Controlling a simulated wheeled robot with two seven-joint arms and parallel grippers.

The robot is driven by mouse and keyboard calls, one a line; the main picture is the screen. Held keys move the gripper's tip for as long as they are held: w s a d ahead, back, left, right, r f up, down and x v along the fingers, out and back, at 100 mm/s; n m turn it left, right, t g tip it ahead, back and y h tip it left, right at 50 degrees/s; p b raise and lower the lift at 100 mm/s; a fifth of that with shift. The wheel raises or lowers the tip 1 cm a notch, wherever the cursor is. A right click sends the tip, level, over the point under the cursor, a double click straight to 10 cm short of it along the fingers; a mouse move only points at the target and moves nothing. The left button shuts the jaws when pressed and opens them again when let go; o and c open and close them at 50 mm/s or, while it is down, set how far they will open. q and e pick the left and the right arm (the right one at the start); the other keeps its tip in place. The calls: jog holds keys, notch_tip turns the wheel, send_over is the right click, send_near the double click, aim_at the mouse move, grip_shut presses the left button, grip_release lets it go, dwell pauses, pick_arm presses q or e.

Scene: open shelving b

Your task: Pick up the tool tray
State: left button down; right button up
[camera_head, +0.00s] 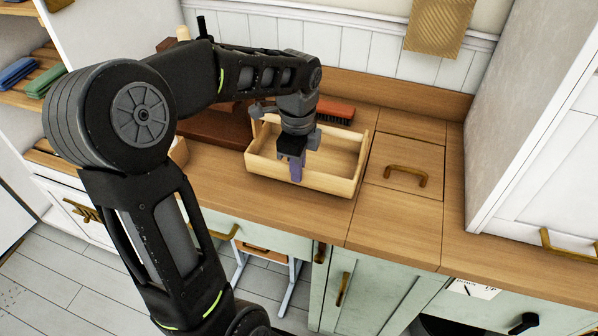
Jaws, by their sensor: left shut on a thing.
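The tool tray (325,183) is a shallow, light wooden open box standing on the wooden counter. My left gripper (296,172) reaches down over it from above, with its purplish fingers at the tray's near side wall. The gripper is shut on the tool tray. The exact contact is small and partly hidden by the gripper itself. The tray looks level, and I cannot tell any gap between it and the counter. My right gripper is not in view.
A red-brown brush (336,111) with dark bristles lies behind the tray. A wooden lid with a brass handle (407,175) is set in the counter to the right. A tall white cabinet (520,90) bounds the right side. Folded cloths (45,82) lie on shelves at left.

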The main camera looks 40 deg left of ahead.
pick_arm(q)
notch_tip(320, 180, up, 8)
